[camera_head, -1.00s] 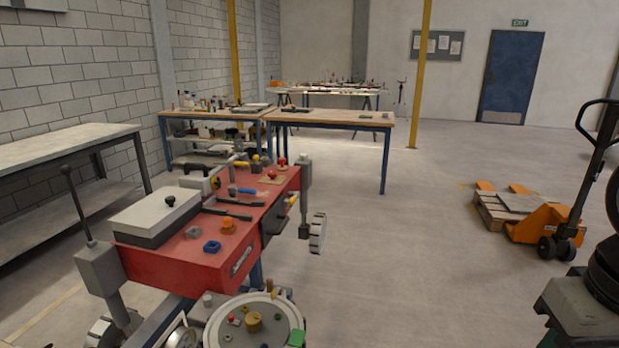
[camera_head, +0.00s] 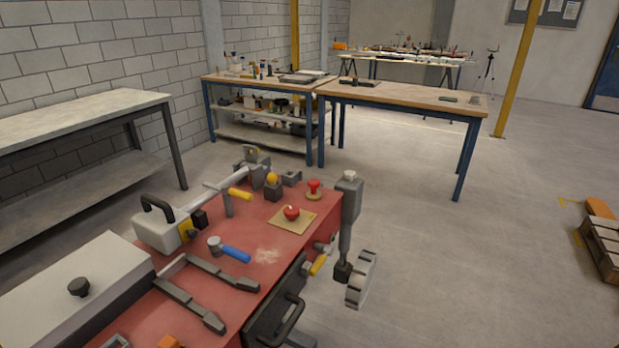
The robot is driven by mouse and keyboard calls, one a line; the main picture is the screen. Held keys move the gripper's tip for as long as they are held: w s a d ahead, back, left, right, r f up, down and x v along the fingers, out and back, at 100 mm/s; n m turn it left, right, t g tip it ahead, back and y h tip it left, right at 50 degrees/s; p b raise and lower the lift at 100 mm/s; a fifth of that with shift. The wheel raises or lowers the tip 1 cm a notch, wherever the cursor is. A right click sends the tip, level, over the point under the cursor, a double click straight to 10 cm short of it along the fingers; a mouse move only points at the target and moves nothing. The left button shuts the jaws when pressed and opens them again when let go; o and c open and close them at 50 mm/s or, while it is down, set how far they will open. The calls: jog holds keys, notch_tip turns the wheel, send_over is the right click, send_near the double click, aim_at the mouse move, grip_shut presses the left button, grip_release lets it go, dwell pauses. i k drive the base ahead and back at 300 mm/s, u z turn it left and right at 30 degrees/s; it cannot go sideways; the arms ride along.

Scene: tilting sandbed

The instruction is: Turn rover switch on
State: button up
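The red-topped rover body (camera_head: 262,262) fills the lower middle of the head view. A round red knob (camera_head: 291,212) sits on a tan square plate on its top. A second red knob (camera_head: 314,187) stands behind it near the far right corner, and a yellow knob (camera_head: 272,178) sits on a dark block to the left. I cannot tell for sure which one is the rover switch, or its state. A grey leg with a pale wheel (camera_head: 361,280) is at the rover's right side.
Workbenches (camera_head: 400,93) stand behind, and a grey bench (camera_head: 80,120) is at left. The floor to the right (camera_head: 470,260) is mostly clear.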

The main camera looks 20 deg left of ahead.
aim_at(291, 213)
jog(key=i, duration=0.95)
jog(key=u, duration=1.45)
